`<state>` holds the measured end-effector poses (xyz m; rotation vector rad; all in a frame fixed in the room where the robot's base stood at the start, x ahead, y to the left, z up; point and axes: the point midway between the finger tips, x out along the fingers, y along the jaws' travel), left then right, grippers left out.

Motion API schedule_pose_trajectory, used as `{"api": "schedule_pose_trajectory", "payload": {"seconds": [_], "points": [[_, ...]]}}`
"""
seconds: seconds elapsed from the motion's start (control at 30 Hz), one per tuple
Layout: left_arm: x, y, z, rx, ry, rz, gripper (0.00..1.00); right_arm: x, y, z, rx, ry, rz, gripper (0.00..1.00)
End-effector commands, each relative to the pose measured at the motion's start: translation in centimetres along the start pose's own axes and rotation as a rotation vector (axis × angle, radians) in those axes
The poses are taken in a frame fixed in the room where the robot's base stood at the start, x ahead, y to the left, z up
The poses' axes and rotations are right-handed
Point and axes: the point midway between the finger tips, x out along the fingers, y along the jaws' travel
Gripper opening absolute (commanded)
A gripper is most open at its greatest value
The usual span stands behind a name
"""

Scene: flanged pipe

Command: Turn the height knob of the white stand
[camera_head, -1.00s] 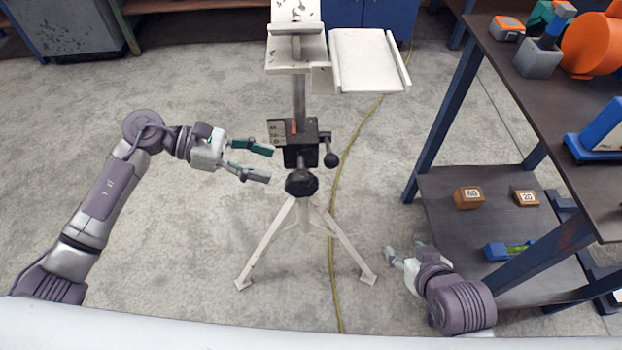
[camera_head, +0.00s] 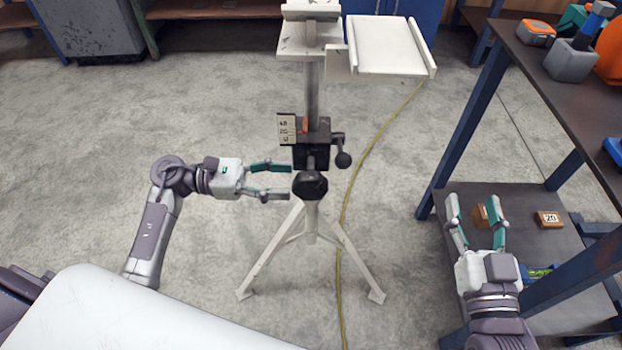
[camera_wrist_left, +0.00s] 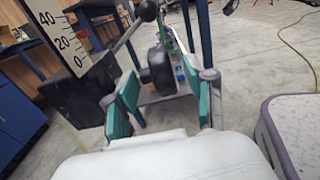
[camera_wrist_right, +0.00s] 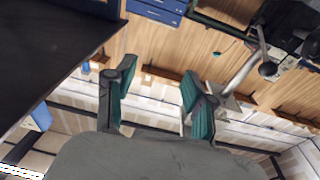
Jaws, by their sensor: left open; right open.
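The white stand (camera_head: 313,222) stands upright on tripod legs in the middle of the head view. A black knob (camera_head: 309,187) faces me below its dark clamp block (camera_head: 312,150). A lever with a black ball (camera_head: 343,160) sticks out on the block's right side. My left gripper (camera_head: 288,182) is open and empty just left of the knob, pointing at it. In the left wrist view the knob (camera_wrist_left: 162,68) appears between and beyond the fingers; contact cannot be told. My right gripper (camera_head: 475,207) is open and empty, in front of the shelf table at right.
A scale plate (camera_head: 286,129) sits beside the block, and a white tray (camera_head: 388,45) tops the stand. The dark shelf table (camera_head: 560,95) stands at right, with a numbered box (camera_head: 549,219) on its lower shelf. A yellow cable (camera_head: 343,240) crosses the floor.

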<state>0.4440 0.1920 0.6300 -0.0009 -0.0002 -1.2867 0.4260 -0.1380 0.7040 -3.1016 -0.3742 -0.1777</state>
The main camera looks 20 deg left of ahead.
Motion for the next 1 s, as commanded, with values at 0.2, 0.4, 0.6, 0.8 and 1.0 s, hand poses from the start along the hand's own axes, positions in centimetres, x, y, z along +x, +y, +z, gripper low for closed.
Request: {"api": "schedule_pose_trajectory", "payload": {"seconds": [0.2, 0.4, 0.6, 0.8, 1.0], "points": [[4.0, 0.0, 0.0, 0.0, -0.003, -0.001, 0.54, 0.0, -0.1, -0.6, 0.001, 0.037, -0.002, 0.54], [5.7, 0.0, 0.0, 0.0, -0.001, -0.001, 0.54, 0.0, -0.1, -0.9, 0.002, 0.058, -0.002, 0.54], [6.0, 0.0, 0.0, 0.0, 0.001, -0.001, 0.54, 0.0, -0.1, -1.1, 0.002, 0.066, -0.003, 0.54], [6.0, 0.0, 0.0, 0.0, 0.001, -0.001, 0.41, 0.0, -0.2, -1.1, 0.002, 0.067, -0.003, 0.54], [5.9, 0.0, 0.0, -0.001, 0.001, -0.001, 0.07, 0.1, -0.2, -1.1, 0.002, 0.067, -0.003, 0.54]]}}
